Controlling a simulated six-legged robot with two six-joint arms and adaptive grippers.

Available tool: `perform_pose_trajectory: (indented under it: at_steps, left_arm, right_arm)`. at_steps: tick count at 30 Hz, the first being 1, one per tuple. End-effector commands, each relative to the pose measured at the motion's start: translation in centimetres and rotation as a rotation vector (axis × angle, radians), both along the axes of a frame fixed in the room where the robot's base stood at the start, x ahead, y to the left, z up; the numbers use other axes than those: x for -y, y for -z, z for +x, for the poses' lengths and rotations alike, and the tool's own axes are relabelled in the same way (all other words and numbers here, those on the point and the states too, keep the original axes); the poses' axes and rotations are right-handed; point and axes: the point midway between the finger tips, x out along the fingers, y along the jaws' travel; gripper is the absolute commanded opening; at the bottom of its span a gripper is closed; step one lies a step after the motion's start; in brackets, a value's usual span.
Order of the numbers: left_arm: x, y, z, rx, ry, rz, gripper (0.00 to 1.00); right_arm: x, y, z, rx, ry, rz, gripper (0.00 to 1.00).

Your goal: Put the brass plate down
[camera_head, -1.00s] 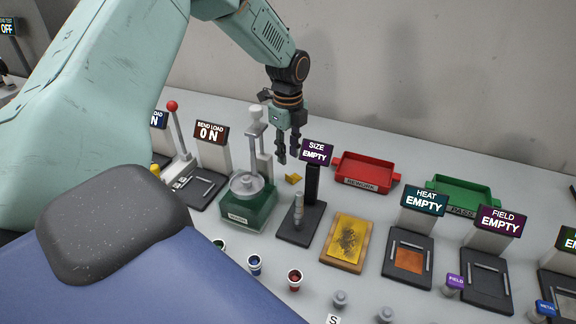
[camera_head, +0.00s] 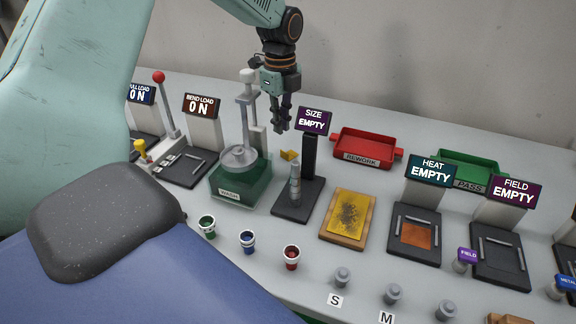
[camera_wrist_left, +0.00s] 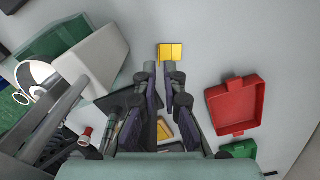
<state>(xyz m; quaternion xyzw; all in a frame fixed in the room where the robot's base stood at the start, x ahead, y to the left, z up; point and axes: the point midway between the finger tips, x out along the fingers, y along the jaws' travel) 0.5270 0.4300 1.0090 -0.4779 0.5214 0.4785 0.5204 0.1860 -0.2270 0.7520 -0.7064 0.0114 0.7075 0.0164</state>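A small brass-yellow plate (camera_head: 289,155) lies on the bench behind the SIZE station, left of the red tray. It looks bent, and a crease line shows across it in the left wrist view (camera_wrist_left: 170,53). My left gripper (camera_head: 281,130) hangs above the bench, just above and behind the plate in the head view. Its two fingers (camera_wrist_left: 161,68) are parted with nothing between them in the left wrist view. The plate lies beyond the fingertips, apart from them. My right gripper is not in view.
The red REWORK tray (camera_head: 366,142) and green PASS tray (camera_head: 468,166) stand to the right. The SIZE station (camera_head: 299,205) and green WASH machine (camera_head: 240,186) stand close by. A yellow speckled pad (camera_head: 348,213) lies in front. Small cups and knobs line the front.

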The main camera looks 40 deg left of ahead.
Motion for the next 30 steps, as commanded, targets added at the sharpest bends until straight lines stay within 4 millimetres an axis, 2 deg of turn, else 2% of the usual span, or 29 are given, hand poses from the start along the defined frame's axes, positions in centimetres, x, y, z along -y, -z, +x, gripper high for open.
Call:
perform_pose_trajectory:
  at_steps: [10,18,28,30]
  left_arm:
    - [0.1,3.2,-0.1,-0.002,0.000,-0.001,0.09]
    - [0.4,7.0,-0.2,-0.001,0.000,0.001,0.09]
    - [0.4,7.6,-0.2,0.001,0.001,0.001,0.09]
    - [0.4,7.6,-0.2,0.001,0.000,0.001,0.03]
  right_arm:
    - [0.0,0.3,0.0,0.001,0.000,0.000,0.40]
    - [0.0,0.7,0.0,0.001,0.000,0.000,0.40]
    - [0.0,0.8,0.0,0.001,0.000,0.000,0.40]
    - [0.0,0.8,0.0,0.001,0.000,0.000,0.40]
